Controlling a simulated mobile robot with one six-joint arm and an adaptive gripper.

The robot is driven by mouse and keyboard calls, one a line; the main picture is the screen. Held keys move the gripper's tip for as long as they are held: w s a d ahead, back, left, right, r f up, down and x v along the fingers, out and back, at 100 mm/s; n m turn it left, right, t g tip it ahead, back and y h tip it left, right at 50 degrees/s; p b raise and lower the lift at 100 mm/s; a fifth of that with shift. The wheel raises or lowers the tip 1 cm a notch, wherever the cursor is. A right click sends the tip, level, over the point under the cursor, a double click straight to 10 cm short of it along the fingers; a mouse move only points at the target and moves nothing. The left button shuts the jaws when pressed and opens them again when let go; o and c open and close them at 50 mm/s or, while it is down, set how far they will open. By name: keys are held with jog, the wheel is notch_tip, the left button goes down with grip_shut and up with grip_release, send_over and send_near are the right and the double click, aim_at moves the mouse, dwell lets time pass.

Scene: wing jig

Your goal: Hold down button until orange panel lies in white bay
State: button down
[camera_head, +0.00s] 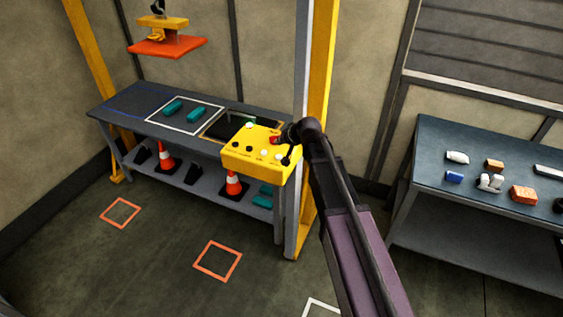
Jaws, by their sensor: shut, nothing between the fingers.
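The orange panel (166,48) hangs flat under a yellow lifting head (160,27), in the air above the far left part of the grey workbench. The white bay (151,120) is a white outline on the bench top, with two teal blocks (173,106) inside it. A yellow control box (240,162) at the bench's right end carries a red button (274,140) and several white and black ones. My gripper (284,138) is shut and empty at the box's right part, close beside the red button. Contact with a button cannot be told, as the fingertips are small and dark.
A dark bay with a tan outline (209,129) lies between the white bay and the box. Yellow posts (319,100) frame the bench. Orange cones (165,157) stand on its lower shelf. A second table (430,150) with small parts is at right.

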aim_at(280, 157)
jog(key=shift+f+b, duration=1.75)
jog(key=shift+f, duration=0.3)
jog(key=shift+f, duration=0.1)
jog(key=shift+w+f+b, duration=0.1)
jog(key=shift+f+b, duration=0.2)
jog(key=shift+b, duration=0.1)
jog(key=shift+f+b, duration=0.45)
dwell(1.0)
dwell(2.7)
jog(key=shift+r+p, duration=0.85)
jog(key=shift+r, duration=0.05)
